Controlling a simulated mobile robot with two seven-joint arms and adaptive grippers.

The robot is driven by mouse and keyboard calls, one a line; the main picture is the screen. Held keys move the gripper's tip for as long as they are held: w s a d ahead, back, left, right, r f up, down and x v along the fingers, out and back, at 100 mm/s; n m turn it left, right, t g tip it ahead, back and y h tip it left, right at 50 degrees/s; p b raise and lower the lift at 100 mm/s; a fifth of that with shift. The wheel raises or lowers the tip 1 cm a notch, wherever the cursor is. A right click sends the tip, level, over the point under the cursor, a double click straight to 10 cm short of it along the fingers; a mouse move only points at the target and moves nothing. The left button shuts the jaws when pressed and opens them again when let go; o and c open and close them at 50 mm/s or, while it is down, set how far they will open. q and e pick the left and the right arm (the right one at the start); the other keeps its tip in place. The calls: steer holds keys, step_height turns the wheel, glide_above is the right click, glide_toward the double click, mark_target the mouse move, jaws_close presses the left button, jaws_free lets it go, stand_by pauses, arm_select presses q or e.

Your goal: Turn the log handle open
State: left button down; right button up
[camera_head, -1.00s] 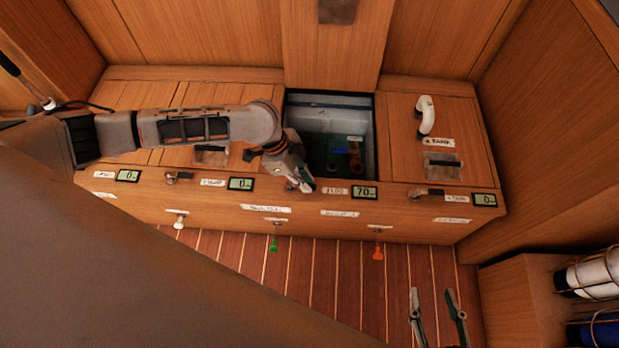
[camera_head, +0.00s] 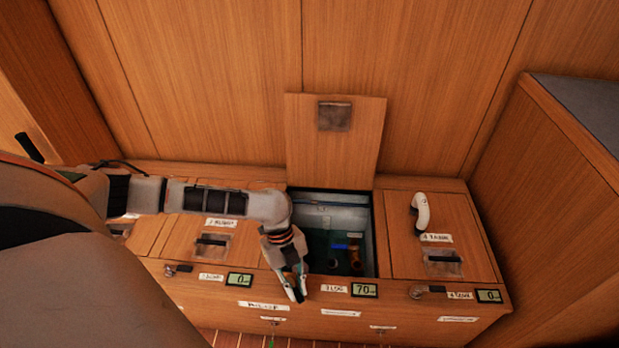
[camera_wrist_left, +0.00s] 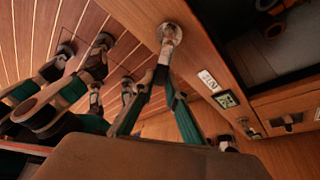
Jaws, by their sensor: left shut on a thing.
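The log handle (camera_wrist_left: 168,36) is a small metal lever on a round mount on the front of the wooden bench. It shows in the left wrist view between my fingertips; in the head view my left gripper (camera_head: 297,289) hides it. My left gripper (camera_wrist_left: 160,77) is shut on its lever end. Right of it are the "3 LOG" label (camera_head: 334,288) and a display (camera_head: 365,290) reading 70. My right gripper is out of the head view; dark and green gripper-like parts at the left of the wrist view do not show its jaws clearly.
The hatch (camera_head: 335,140) above the log bin (camera_head: 336,215) stands open against the wall. Similar handles sit at left (camera_head: 177,270) and right (camera_head: 418,292), each near a display reading 0. A white curved pipe (camera_head: 421,211) stands on the right lid.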

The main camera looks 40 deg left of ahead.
mark_target(288, 278)
arm_select(q)
steer(key=shift+s+a+m+g+y, duration=0.25)
steer(key=shift+s+a+m+g, duration=0.1)
steer(key=shift+m, duration=0.8)
steer(key=shift+s+a+m+g+y, duration=0.2)
steer(key=shift+s+m+g+y, duration=0.15)
steer(key=shift+m, duration=0.85)
steer(key=shift+s+a+m+g+y, duration=0.2)
steer(key=shift+s+a+m+g, duration=0.15)
steer(key=shift+m, duration=0.8)
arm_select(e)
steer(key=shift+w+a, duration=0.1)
arm_select(q)
steer(key=shift+s, duration=0.1)
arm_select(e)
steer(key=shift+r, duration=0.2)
arm_select(q)
steer(key=c, duration=2)
jaws_free()
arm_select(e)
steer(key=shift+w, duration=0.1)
arm_select(q)
steer(key=v, duration=1.2)
steer(key=shift+d, duration=0.1)
